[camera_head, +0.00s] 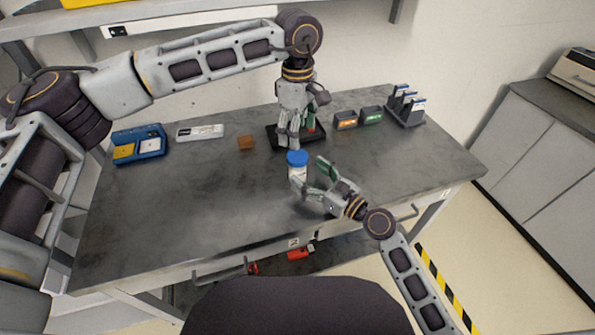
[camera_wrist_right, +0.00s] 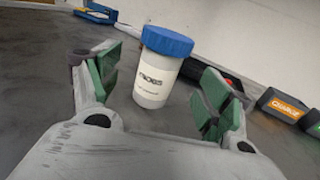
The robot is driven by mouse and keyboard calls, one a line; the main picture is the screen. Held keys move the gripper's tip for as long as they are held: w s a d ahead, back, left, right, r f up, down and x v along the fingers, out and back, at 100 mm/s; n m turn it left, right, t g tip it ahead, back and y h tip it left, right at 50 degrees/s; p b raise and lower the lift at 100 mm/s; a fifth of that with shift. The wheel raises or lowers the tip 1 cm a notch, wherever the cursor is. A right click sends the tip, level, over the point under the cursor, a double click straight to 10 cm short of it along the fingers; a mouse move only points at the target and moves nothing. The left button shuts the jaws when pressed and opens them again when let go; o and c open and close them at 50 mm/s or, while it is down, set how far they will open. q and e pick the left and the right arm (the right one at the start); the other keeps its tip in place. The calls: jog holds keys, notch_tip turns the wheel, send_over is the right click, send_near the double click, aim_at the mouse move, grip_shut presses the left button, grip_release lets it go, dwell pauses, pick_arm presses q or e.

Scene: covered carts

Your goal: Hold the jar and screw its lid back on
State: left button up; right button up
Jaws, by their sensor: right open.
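A white jar (camera_wrist_right: 153,82) with dark print stands upright on the table. Its blue lid (camera_wrist_right: 167,40) sits on top; I cannot tell how tightly. In the head view the jar (camera_head: 297,173) and lid (camera_head: 297,157) are near the table's middle. My right gripper (camera_head: 312,176) is open, low over the table. In the wrist view its green-padded fingers (camera_wrist_right: 165,85) stand on either side of the jar, with gaps. My left gripper (camera_head: 289,138) points down just behind the lid, over a black tray; its jaw opening is unclear.
The black tray (camera_head: 318,139) lies behind the jar. A blue case (camera_head: 139,145), a white device (camera_head: 200,132) and a brown block (camera_head: 246,143) are at left. Small boxes (camera_head: 358,117) and a dark rack (camera_head: 406,108) stand at back right. The front left table is clear.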

aim_at(304, 170)
jog(key=shift+x, duration=2.25)
grip_shut()
